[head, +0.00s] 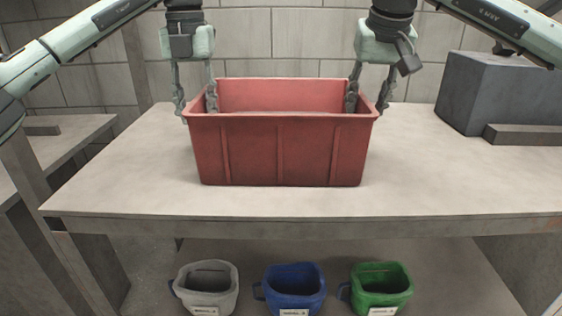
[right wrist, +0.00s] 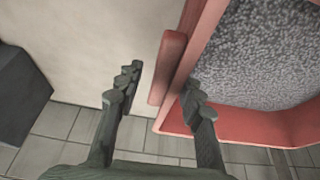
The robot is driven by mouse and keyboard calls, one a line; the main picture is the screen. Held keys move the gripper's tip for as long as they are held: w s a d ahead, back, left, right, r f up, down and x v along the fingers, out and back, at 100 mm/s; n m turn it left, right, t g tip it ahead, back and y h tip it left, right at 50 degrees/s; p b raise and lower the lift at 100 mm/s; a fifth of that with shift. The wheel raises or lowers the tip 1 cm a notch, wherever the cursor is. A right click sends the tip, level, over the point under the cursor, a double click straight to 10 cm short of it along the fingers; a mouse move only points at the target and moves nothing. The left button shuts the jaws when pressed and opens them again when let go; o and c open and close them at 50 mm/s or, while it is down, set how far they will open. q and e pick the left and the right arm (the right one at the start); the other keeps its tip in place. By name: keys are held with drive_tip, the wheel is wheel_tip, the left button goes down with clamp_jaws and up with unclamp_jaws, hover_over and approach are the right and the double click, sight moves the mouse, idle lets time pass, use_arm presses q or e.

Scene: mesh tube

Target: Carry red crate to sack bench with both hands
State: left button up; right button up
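The red crate (head: 280,150) stands upright on the pale table (head: 120,185). My left gripper (head: 195,100) points down with one finger outside and one inside the crate's left wall; its fingers are spread. My right gripper (head: 368,97) straddles the right wall the same way. In the right wrist view, the right gripper (right wrist: 160,90) is open, with the red crate's handle lip (right wrist: 170,65) between its fingers and a clear gap to the outer finger. Grey speckled material shows inside the crate. No sacks are in view, so I cannot tell which bench is the sack bench.
A grey block (head: 490,90) and a low grey bar (head: 525,135) stand at the table's right. Another bench (head: 60,140) is at the left. Grey (head: 207,290), blue (head: 291,290) and green (head: 380,290) buckets sit below the front edge. A block wall is behind.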

use_arm(q)
drive_tip(key=shift+o, duration=0.2)
drive_tip(key=shift+d, duration=0.15)
use_arm(e)
drive_tip(key=shift+a, duration=0.15)
use_arm(q)
drive_tip(key=shift+r, duration=0.15)
drive_tip(key=shift+r, duration=0.35)
use_arm(e)
drive_tip(key=shift+s+a, duration=0.1)
drive_tip(key=shift+r, duration=0.3)
use_arm(q)
wheel_tip(320, 180, up, 11)
use_arm(e)
drive_tip(key=v, duration=1.1)
drive_tip(key=shift+s+r, duration=0.1)
drive_tip(key=shift+r, duration=0.15)
drive_tip(key=shift+s+f, duration=0.1)
